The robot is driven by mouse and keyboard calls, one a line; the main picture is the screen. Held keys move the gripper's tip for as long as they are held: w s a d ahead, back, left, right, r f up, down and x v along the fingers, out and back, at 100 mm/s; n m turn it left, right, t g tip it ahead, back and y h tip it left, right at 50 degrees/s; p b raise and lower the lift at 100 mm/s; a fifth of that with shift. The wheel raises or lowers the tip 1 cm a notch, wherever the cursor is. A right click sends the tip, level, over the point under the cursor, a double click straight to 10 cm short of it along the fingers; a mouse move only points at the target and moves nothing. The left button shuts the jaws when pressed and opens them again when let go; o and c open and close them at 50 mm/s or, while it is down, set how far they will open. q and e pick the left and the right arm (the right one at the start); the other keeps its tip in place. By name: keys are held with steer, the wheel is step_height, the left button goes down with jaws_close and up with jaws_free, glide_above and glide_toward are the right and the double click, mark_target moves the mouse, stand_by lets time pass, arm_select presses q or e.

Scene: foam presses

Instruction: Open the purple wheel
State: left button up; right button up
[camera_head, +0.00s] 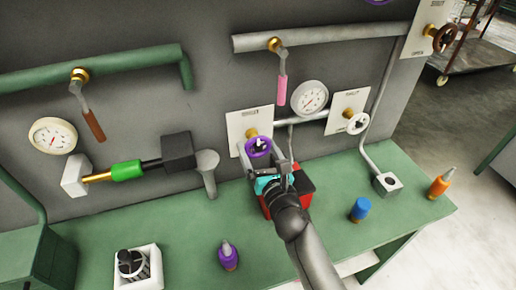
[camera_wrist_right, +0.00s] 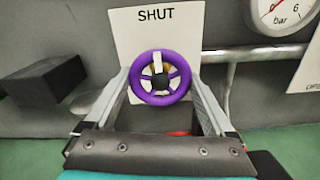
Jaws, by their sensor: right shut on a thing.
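My right gripper (camera_head: 263,157) is shut on the wheel's rim from left and right. My left gripper is in neither view.
A pressure gauge (camera_head: 310,97), a pink-handled lever (camera_head: 282,90) and a white wheel (camera_head: 358,123) are nearby on the wall. A red box (camera_head: 306,187) lies under my right gripper.

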steer(key=n, duration=0.8)
steer(key=shift+d+n+p, duration=0.15)
steer(key=shift+n+p, duration=0.15)
steer(key=n, duration=0.4)
steer(key=shift+n, duration=0.3)
steer(key=n+p, duration=0.1)
steer(key=n, duration=0.3)
steer(key=shift+d+r, duration=0.1)
steer(key=shift+n, duration=0.3)
steer(key=o, duration=1.1)
